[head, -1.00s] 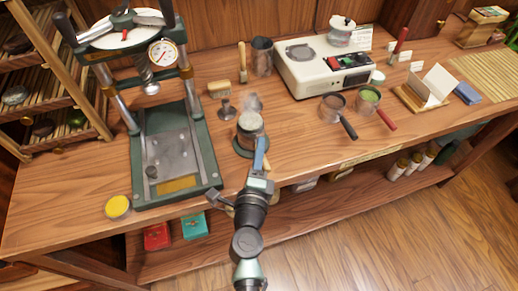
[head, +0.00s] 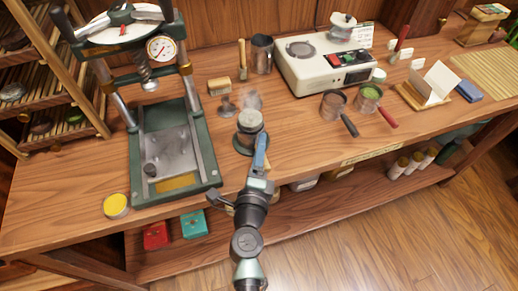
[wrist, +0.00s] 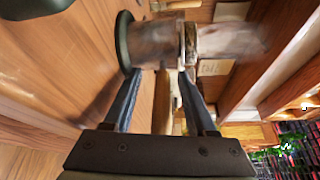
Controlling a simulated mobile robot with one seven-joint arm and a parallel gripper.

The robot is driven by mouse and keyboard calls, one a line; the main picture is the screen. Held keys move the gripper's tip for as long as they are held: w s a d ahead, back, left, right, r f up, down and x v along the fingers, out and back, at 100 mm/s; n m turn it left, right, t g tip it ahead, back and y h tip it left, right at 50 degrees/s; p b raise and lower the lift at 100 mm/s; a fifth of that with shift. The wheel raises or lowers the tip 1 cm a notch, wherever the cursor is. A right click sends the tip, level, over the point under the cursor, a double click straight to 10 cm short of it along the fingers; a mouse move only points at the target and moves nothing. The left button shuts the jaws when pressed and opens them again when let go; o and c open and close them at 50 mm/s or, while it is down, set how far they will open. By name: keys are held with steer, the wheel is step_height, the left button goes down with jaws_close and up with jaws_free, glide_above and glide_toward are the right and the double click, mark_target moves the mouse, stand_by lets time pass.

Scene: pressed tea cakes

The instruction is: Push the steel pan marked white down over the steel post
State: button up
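Two steel pans lie at the right of the bench in the head view: one with a dark handle (head: 334,104), one with a red handle and green contents (head: 368,95). No white mark is readable on either. A short steel post-like piece on a round foot (head: 227,107) stands left of centre; I cannot tell if it is the named post. A steaming steel vessel (head: 250,122) stands on a green base. My gripper (head: 260,150) is at its near side. In the wrist view my gripper's fingers (wrist: 158,75) are apart, with the vessel (wrist: 155,42) just beyond the tips.
A green press (head: 172,150) stands left, with a yellow tin (head: 116,206) near the front edge. A tan piece (wrist: 165,100) shows between the fingers.

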steer(key=shift+s, duration=0.55)
steer(key=s+a+r, duration=0.1)
steer(key=s, duration=1)
steer(key=shift+s+a+b, duration=0.2)
steer(key=shift+s+b, duration=0.2)
steer(key=w+a+r+n+t+y+p, duration=0.1)
steer(key=w+a+r+n+t+y, duration=0.3)
steer(key=r, duration=0.9)
steer(key=d+r+n+y+p, duration=0.1)
steer(key=r+n+p, duration=0.1)
steer(key=r+n, duration=0.8)
steer(key=w+a+r+n+t+y+p, duration=0.1)
steer(key=w+a+r+n+t+y, duration=0.15)
steer(key=r, duration=1.35)
steer(key=s+d+r+n+t+h+p, duration=0.1)
steer(key=s+d+r+h, duration=0.1)
steer(key=r, duration=0.5)
steer(key=s+d+r+n+t+h, duration=0.1)
steer(key=s+d+r+n, duration=0.1)
steer(key=r, duration=0.6)
steer(key=s+d+r+n+t+h+p, duration=0.1)
steer(key=s+r, duration=0.3)
steer(key=r, duration=0.4)
steer(key=shift+d+r+n+t+h+p, duration=0.15)
steer(key=shift+d+n+t+h+p, duration=0.25)
steer(key=shift+d+h, duration=0.45)
